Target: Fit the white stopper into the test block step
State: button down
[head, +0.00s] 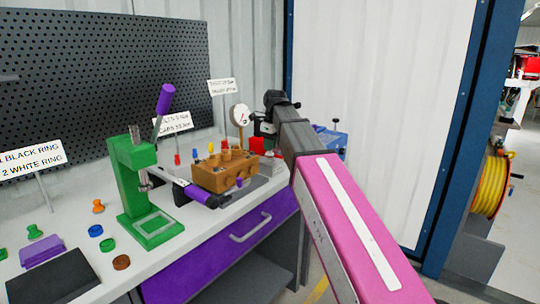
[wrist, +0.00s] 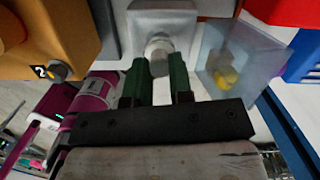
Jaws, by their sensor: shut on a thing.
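My gripper (wrist: 158,68) shows in the wrist view with its two green fingers closed on a small white cylindrical piece, the white stopper (wrist: 158,48). The stopper's end is against or just in front of a pale grey block face (wrist: 135,24), which may be the test block. I cannot tell whether the stopper is in a hole or only close to it. In the head view my pink and grey arm reaches over the bench's right end and hides the fingers and stopper.
An orange-brown pump block (head: 222,172) stands left of my arm; it also shows in the wrist view (wrist: 70,28). A clear box with a yellow piece (wrist: 226,76) is close on the right. A gauge (head: 239,115), green press (head: 133,185) and blue object (head: 332,139) stand nearby.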

aim_at(270, 153)
jog(key=shift+s+f, duration=0.1)
jog(key=shift+f, duration=1.85)
jog(key=c, duration=0.7)
grip_release()
notch_tip(270, 153, up, 12)
jog(key=d, duration=0.1)
jog(key=shift+s+d, duration=0.15)
jog(key=shift+s, duration=0.1)
